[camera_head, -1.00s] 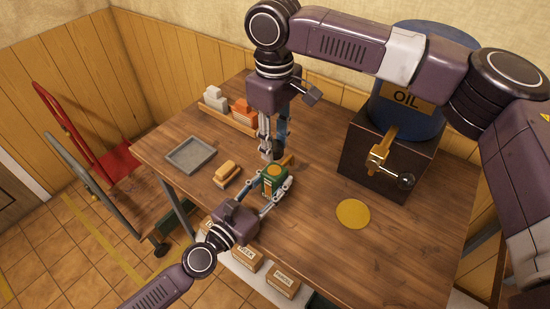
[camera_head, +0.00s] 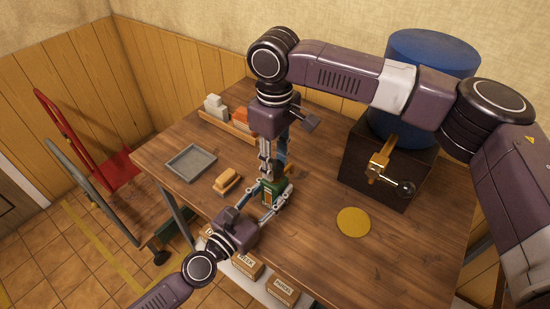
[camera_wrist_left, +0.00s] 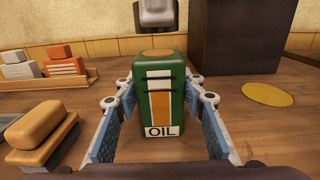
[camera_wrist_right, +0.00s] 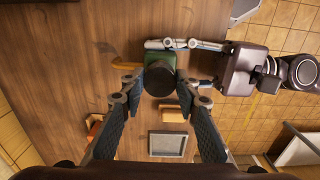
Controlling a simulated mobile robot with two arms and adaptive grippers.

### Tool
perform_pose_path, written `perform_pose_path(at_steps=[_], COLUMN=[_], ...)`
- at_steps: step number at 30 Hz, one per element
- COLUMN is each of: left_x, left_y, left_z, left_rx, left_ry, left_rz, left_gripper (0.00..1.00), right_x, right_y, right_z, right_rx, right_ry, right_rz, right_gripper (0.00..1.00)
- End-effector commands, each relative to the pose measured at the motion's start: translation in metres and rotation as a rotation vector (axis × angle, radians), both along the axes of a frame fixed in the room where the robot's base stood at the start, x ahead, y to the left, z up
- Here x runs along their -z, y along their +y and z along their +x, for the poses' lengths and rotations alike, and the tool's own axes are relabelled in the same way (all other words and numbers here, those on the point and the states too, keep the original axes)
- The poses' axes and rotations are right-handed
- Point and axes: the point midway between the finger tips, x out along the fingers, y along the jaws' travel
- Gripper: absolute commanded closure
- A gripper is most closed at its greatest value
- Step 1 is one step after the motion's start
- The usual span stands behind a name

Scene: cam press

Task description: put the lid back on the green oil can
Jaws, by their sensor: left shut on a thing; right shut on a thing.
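The green oil can (camera_head: 272,193) stands upright on the table, its label facing the left wrist camera (camera_wrist_left: 158,105). My left gripper (camera_head: 274,197) is shut around its sides. Its brown-gold top (camera_wrist_left: 157,54) shows in the left wrist view. My right gripper (camera_head: 270,168) points down over the can and is shut on the dark round lid (camera_wrist_right: 159,79). In the right wrist view the lid covers part of the can (camera_wrist_right: 158,59). A grey shape shows above the can in the left wrist view. I cannot tell the exact gap between lid and can.
A yellow disc (camera_head: 353,222) lies on the table to the right. A dark box with a tap (camera_head: 382,170) carries a blue drum (camera_head: 432,52). A yellow-brown block (camera_head: 227,180), grey tray (camera_head: 191,161) and low wooden holder (camera_head: 229,125) are left.

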Motion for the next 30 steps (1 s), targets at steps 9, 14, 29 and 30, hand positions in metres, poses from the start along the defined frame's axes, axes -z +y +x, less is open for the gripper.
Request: perform_pose_path(at_steps=[9,14,29,30], left_x=[-0.0001,-0.0001,-0.0002,-0.0002], left_y=[0.0001,0.0001,0.0001,0.0001], left_z=[0.0001,0.0001,0.0001,0.0001], left_rx=[0.0,0.0,0.0,0.0], left_ry=[0.0,0.0,0.0,0.0], left_rz=[0.0,0.0,0.0,0.0], left_gripper=[1.0,1.0,1.0,1.0], right_x=[0.0055,0.0055,0.0122,0.013], right_y=[0.0001,0.0,0.0,0.0], right_z=[0.0002,0.0001,-0.0001,0.0], right_rx=[0.0,0.0,0.0,0.0], right_ry=[-0.001,-0.001,0.001,0.0], right_rz=[0.001,0.001,0.001,0.001], right_gripper=[0.81,0.81,0.81,0.81])
